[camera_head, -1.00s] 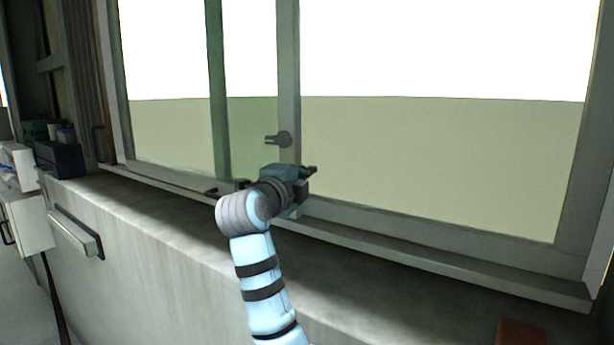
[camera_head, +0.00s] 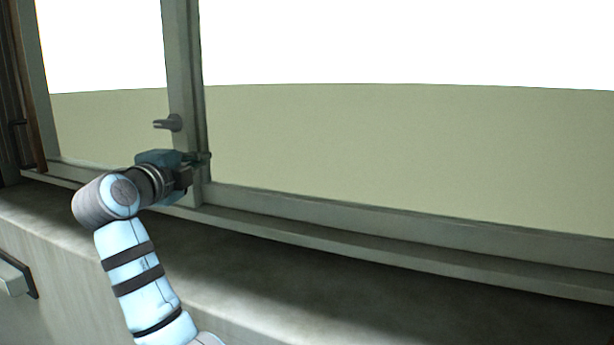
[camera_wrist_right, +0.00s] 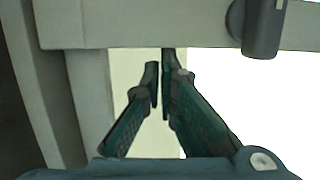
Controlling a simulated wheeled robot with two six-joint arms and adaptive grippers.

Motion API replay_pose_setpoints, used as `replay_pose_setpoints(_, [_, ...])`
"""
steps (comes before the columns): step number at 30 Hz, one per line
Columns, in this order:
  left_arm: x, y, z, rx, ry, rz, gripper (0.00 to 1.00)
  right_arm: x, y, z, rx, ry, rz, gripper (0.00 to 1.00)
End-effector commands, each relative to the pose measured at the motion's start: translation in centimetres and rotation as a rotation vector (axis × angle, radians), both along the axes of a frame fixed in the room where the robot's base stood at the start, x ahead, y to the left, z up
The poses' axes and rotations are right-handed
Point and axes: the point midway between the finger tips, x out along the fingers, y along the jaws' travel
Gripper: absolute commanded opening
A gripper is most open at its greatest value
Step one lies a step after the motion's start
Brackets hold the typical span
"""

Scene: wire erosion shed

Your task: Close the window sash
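The window sash has a grey-green upright stile (camera_head: 183,75) with a small dark handle (camera_head: 168,123). The stile now overlaps a darker upright just behind its right edge. My right gripper (camera_head: 205,158) is at the lower part of the stile, below the handle, its tips by the stile's right edge. In the right wrist view, the two gripper fingers (camera_wrist_right: 160,68) are drawn together with only a thin gap and nothing seen between them. Their tips reach the edge of the stile (camera_wrist_right: 150,25), and the handle (camera_wrist_right: 262,25) is beside them; contact is hard to judge. My left gripper is out of view.
A concrete sill ledge (camera_head: 330,265) runs below the window. The bottom window frame (camera_head: 400,228) crosses to the right. The left window jamb (camera_head: 28,90) stands at the far left. A grey bar handle (camera_head: 14,278) is on the wall below left.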

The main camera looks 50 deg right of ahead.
Motion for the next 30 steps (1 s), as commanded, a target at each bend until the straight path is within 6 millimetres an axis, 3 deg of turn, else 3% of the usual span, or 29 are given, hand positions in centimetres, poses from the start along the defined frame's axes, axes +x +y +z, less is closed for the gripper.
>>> replay_pose_setpoints(17, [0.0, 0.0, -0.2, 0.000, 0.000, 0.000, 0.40, -0.1, 0.0, -0.1, 0.001, 0.002, 0.000, 0.00])
replay_pose_setpoints(25, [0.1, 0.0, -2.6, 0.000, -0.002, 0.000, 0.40, -2.3, 0.1, -0.5, 0.001, -0.005, 0.015, 0.00])
replay_pose_setpoints(30, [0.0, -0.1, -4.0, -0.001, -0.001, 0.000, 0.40, -4.5, 5.0, -0.5, 0.004, -0.003, 0.024, 0.00])
